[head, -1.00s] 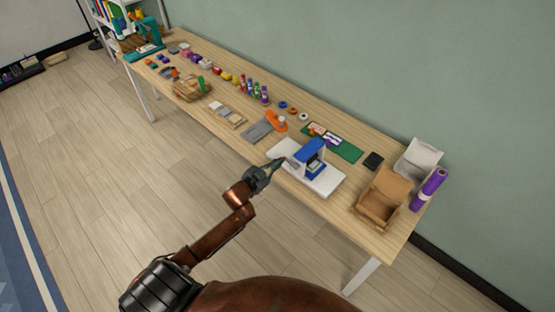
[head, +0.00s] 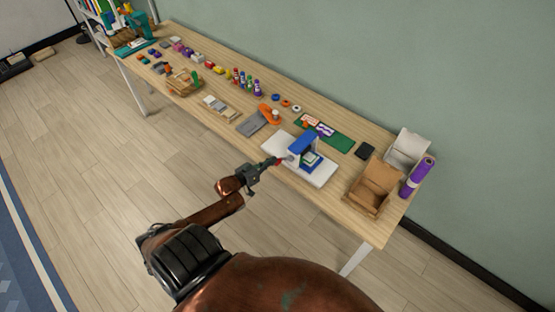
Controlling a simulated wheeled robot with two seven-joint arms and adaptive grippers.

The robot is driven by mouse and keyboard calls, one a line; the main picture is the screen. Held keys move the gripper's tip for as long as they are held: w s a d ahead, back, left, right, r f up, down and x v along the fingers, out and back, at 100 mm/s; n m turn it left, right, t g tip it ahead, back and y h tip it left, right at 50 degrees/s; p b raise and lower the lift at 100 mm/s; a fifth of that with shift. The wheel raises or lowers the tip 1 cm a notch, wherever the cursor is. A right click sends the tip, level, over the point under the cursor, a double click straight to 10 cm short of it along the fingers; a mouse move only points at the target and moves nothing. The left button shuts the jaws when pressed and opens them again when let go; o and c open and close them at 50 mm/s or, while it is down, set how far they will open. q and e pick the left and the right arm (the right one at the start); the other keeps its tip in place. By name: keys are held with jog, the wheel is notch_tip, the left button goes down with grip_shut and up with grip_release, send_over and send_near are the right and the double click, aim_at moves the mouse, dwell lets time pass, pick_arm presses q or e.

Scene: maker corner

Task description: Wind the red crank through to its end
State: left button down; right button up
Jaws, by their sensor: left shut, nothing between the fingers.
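A small machine with a blue frame (head: 304,146) stands on a white base plate (head: 322,178) near the table's front edge. A small red part, which looks like the crank (head: 280,161), shows at the machine's left side. Its shape is too small to make out, and my gripper partly hides it. My left gripper (head: 270,163) is shut, with its fingertips right at the red part. I cannot tell whether they touch it. My right gripper is not in view.
An open cardboard box (head: 371,188) and a purple roll (head: 418,177) stand right of the machine. A green mat (head: 339,141) lies behind it. A grey piece (head: 252,124) and an orange tool (head: 268,113) lie to its left. The floor in front is clear.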

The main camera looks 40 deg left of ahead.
pick_arm(q)
jog(key=shift+d+f, duration=0.1)
jog(key=shift+f, duration=0.1)
jog(key=shift+w, duration=0.1)
dwell(0.4)
jog(key=s+a+r+p, duration=0.2)
jog(key=s+r, duration=0.4)
jog(key=s, duration=0.4)
jog(key=s+d+f+m+g+y+b, duration=0.15)
jog(key=s+f+g, duration=0.45)
jog(key=f, duration=1)
jog(key=s+d+f+g+y+b, duration=0.1)
jog(key=s+d+f, duration=0.1)
jog(key=s+f, duration=1.1)
jog(key=s+d+f+m+g+h+b, duration=0.1)
jog(key=s+d+f+m+g, duration=0.1)
jog(key=s+d+f, duration=0.7)
jog(key=s+d+f+m+g+h+b, duration=0.1)
jog(key=s+d+f+g, duration=0.4)
jog(key=s+d+f, duration=0.5)
notch_tip(320, 180, down, 6)
jog(key=d+m, duration=0.1)
jog(key=d, duration=0.1)
jog(key=shift+s+d+f+g, duration=0.15)
jog(key=shift+s+d+g, duration=0.1)
jog(key=shift+d+g, duration=0.1)
